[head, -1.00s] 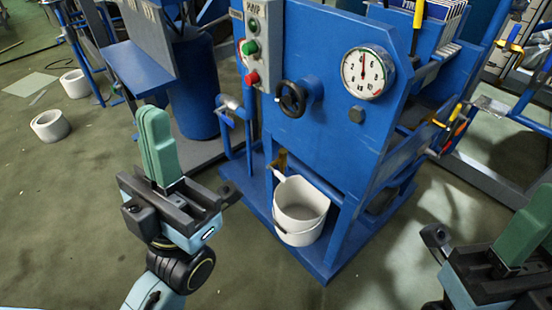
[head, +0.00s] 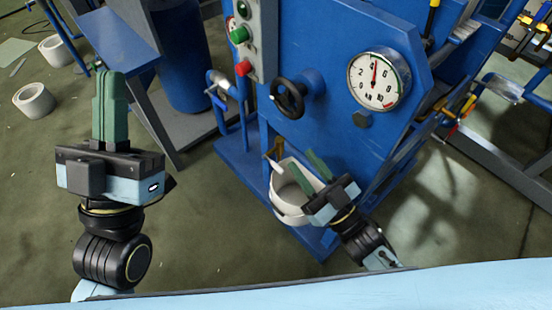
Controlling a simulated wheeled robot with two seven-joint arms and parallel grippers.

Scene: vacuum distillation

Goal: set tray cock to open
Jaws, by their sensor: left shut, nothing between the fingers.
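A small brass-coloured cock (head: 279,149) sits low on the blue cabinet's front, just above a white bucket (head: 287,212). Its handle position is too small to read. My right gripper (head: 298,157) is in front of the bucket, to the right of the cock, with its two green fingers apart and nothing seen between them. It hides part of the bucket. Whether it touches the bucket I cannot tell. My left gripper (head: 111,74) is at the left, fingers together pointing up, empty and well away from the cock.
The blue cabinet (head: 330,110) carries a black handwheel (head: 288,94), a pressure gauge (head: 378,79) and a button box (head: 244,40). A pipe with a blue-handled fitting (head: 218,92) stands at its left.

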